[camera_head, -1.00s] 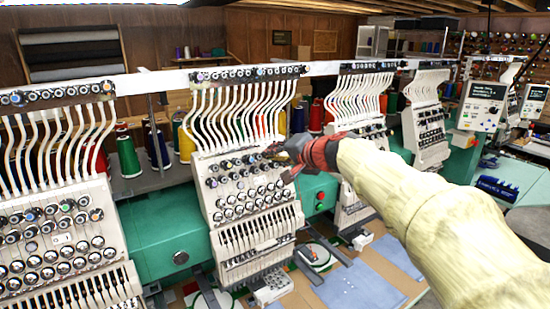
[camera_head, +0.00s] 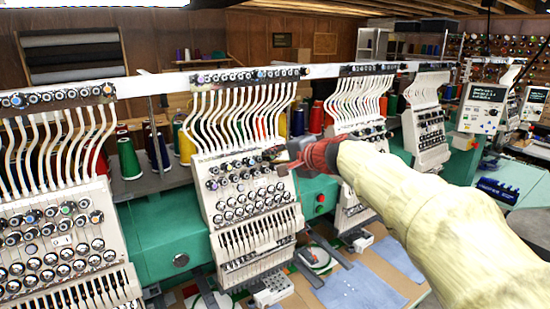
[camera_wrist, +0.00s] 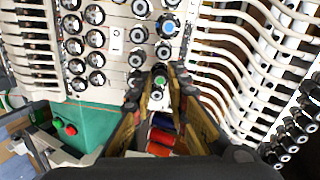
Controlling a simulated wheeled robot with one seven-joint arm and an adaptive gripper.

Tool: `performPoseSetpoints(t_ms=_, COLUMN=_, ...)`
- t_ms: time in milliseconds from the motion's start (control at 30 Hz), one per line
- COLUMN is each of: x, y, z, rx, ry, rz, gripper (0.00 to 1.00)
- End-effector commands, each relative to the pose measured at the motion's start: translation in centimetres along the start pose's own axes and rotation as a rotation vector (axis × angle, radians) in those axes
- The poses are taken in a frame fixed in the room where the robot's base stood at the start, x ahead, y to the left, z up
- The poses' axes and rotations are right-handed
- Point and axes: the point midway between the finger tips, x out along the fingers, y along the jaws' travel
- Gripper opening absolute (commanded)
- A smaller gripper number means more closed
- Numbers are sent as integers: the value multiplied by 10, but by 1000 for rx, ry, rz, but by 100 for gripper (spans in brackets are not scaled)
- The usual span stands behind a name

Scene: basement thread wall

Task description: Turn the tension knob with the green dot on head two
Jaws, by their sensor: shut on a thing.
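The head with the tension knobs (camera_head: 240,190) stands left of my arm in the head view, a cream panel with rows of dark, silver-capped knobs. My gripper (camera_head: 280,160) is at the upper right edge of this panel. In the wrist view my gripper (camera_wrist: 158,96) has its two fingers closed around a knob with a green dot (camera_wrist: 160,80) at the panel's edge. A knob with a blue dot (camera_wrist: 168,27) sits apart from the fingers, above them in the picture. The far sides of the fingers are hidden.
White thread tubes (camera_wrist: 235,60) run close beside the fingers in the wrist view. Neighbouring knobs (camera_wrist: 95,38) crowd the panel. Another head (camera_head: 60,240) stands at left, and further heads recede right. Thread cones (camera_head: 128,158) stand behind.

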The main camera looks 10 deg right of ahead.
Motion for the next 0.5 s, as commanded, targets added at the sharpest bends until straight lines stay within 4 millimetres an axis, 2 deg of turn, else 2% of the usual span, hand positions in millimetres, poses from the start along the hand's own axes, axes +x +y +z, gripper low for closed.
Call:
performPoseSetpoints(t_ms=67, x=0, y=1, z=0, rx=0, ry=0, rz=2, gripper=0)
performPoseSetpoints(t_ms=100, x=0, y=1, z=0, rx=0, ry=0, rz=2, gripper=16)
performPoseSetpoints(t_ms=400, x=0, y=1, z=0, rx=-1, ry=0, rz=1, gripper=34)
performPoseSetpoints(t_ms=500, x=0, y=0, z=0, rx=-1, ry=0, rz=1, gripper=35)
